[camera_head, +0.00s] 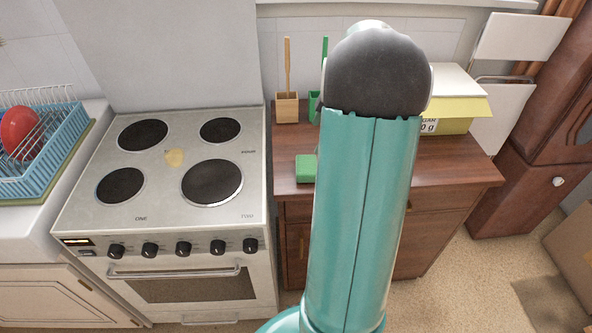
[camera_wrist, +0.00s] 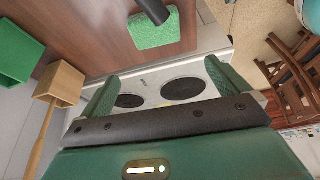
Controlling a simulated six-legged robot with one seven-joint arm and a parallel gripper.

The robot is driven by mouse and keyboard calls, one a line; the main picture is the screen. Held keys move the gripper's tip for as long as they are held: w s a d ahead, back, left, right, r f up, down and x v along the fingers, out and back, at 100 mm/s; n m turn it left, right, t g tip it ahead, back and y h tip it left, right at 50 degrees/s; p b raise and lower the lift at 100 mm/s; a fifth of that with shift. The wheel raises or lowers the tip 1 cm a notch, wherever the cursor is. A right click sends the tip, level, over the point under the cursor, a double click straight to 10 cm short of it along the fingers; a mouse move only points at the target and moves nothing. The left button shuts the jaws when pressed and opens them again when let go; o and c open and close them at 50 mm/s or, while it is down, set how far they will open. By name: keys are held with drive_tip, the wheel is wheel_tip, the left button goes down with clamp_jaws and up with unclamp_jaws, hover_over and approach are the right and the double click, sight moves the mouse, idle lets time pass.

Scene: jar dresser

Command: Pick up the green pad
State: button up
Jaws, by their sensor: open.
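The green pad (camera_head: 306,168) lies on the brown dresser top near its front left edge, with its right side hidden behind my arm in the head view. In the wrist view the pad (camera_wrist: 151,34) is a rough-textured green block at the top, partly covered by a dark rod. My gripper (camera_wrist: 162,84) shows in the wrist view with its two green fingers wide apart and nothing between them. The pad is beyond the fingertips, apart from them. In the head view the fingers are hidden behind my arm.
The stove (camera_head: 174,170) with several dark burners stands left of the dresser (camera_head: 440,165). A wooden holder (camera_head: 287,107) with a stick and a green holder (camera_head: 314,105) stand at the dresser's back. A yellow box (camera_head: 461,107) is at its right. A blue dish rack (camera_head: 45,150) is far left.

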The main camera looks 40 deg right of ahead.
hover_over(302, 164)
drive_tip(key=s+d, duration=0.1)
drive_tip(key=s, duration=0.1)
drive_tip(key=f, duration=0.7)
drive_tip(key=shift+d+f, duration=0.2)
drive_tip(key=shift+w+a+f, duration=0.15)
drive_tip(key=shift+f, duration=0.05)
drive_tip(key=x, duration=0.5)
drive_tip(key=c, duration=0.8)
